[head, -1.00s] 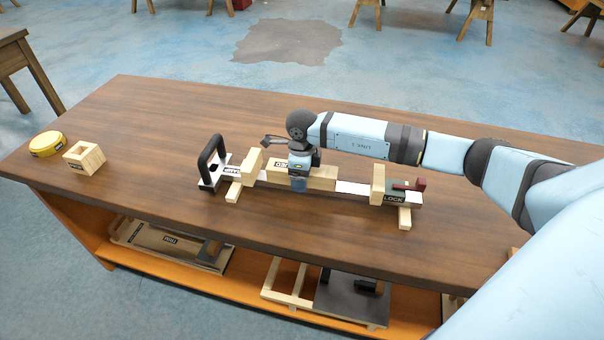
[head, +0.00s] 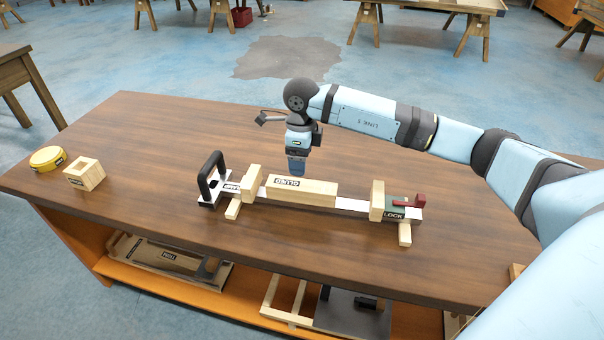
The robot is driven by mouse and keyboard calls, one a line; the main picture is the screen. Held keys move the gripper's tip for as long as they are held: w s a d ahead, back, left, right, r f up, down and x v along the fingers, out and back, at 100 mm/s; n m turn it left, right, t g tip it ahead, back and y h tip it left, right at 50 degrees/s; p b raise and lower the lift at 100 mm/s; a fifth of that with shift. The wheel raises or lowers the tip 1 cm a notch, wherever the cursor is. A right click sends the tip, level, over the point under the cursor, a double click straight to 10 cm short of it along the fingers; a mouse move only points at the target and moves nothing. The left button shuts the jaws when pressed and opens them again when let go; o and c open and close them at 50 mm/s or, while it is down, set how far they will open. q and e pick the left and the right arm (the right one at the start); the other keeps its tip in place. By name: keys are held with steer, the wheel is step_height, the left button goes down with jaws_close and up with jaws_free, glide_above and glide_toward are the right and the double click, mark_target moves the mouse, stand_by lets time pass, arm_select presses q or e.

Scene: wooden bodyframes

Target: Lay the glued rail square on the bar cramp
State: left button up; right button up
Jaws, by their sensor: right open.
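The glued rail (head: 318,193), a pale wooden block with an upside-down "GLUED" label, lies along the bar cramp. The cramp's white bar (head: 352,204) shows to the right of the rail. The cramp has a black handle (head: 208,170) at its left end, a wooden jaw block (head: 252,180) beside the rail's left end, and another block (head: 377,200) at the right with a gap to the rail. A red lever and green "LOCK" plate (head: 396,212) sit at the right end. My right gripper (head: 297,172) is open, empty, just above and behind the rail; its fingers are partly unclear.
A yellow round tin (head: 48,159) and a hollow wooden block (head: 84,174) stand at the bench's left end. The wooden bench top (head: 150,135) is otherwise mostly clear. A lower shelf (head: 240,305) holds boards and tools.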

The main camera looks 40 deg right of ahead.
steer(key=s+a+f+g+y, duration=0.1)
steer(key=s+a+f+y, duration=0.25)
steer(key=a, duration=0.35)
steer(key=s+a+f+y, duration=0.2)
steer(key=a+y, duration=0.2)
steer(key=a, duration=0.4)
steer(key=s+a+r+m+t+y, duration=0.2)
steer(key=s+a+m+t+y, duration=0.1)
steer(key=a+m+y, duration=0.3)
steer(key=s+a+r+m+t+y, duration=0.1)
steer(key=s+a+m+t+y, duration=0.25)
steer(key=a+m+y, duration=0.2)
steer(key=s+d+f+m+t+h, duration=0.1)
steer(key=s+d+f+m+h, duration=0.2)
steer(key=f+m, duration=0.4)
steer(key=s+d+f+m+t+h, duration=0.2)
steer(key=s+f+m+h, duration=0.4)
steer(key=m, duration=0.7)
steer(key=s+d+f+m+t+h, duration=0.2)
steer(key=s+d+f+m+h, duration=0.2)
steer(key=f+m+h, duration=0.3)
steer(key=s+m, duration=0.1)
steer(key=m, duration=0.3)
steer(key=shift+s+f, duration=0.2)
steer(key=shift+f, duration=0.2)
